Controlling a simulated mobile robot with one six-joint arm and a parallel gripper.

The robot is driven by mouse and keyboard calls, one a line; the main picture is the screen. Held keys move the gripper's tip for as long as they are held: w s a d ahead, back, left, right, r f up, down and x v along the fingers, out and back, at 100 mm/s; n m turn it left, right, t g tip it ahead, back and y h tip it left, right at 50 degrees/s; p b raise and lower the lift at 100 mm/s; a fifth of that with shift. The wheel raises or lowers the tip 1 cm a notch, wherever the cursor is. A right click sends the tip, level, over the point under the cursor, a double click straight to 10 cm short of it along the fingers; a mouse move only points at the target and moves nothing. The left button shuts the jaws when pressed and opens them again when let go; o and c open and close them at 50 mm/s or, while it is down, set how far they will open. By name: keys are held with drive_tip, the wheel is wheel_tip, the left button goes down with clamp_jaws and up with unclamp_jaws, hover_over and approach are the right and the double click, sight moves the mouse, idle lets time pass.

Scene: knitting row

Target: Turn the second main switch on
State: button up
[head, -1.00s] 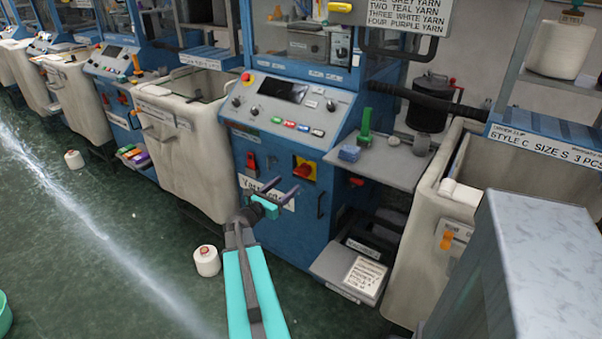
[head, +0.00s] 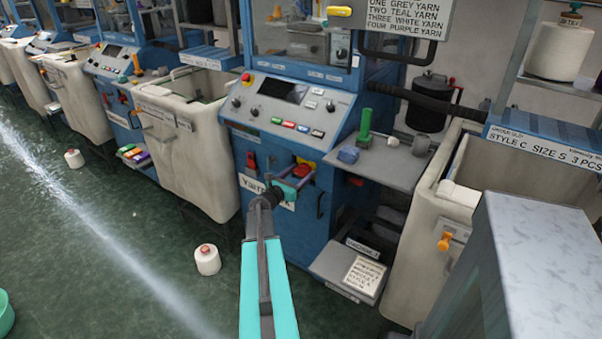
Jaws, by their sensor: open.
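The main switch (head: 303,170) is a red knob on a yellow plate, on the front of the nearest blue machine (head: 235,133). My gripper (head: 300,174) is open in front of it, with the two dark fingers one on each side of the red knob, as far as this view shows. Contact cannot be told. The gripper and teal fingers' base hide part of the yellow plate and the label below. Further left, other blue machines (head: 113,88) stand in the row; their switches are too small to read.
A red handle (head: 251,161) is left of the switch on the same panel. A grey shelf (head: 385,165) with a green-handled tool (head: 366,124) juts out at right. Pale bins (head: 185,150) flank the machine. A white yarn cone (head: 207,260) stands on the green floor.

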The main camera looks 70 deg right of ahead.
drive_tip(key=shift+d, duration=0.1)
drive_tip(key=c, duration=0.8)
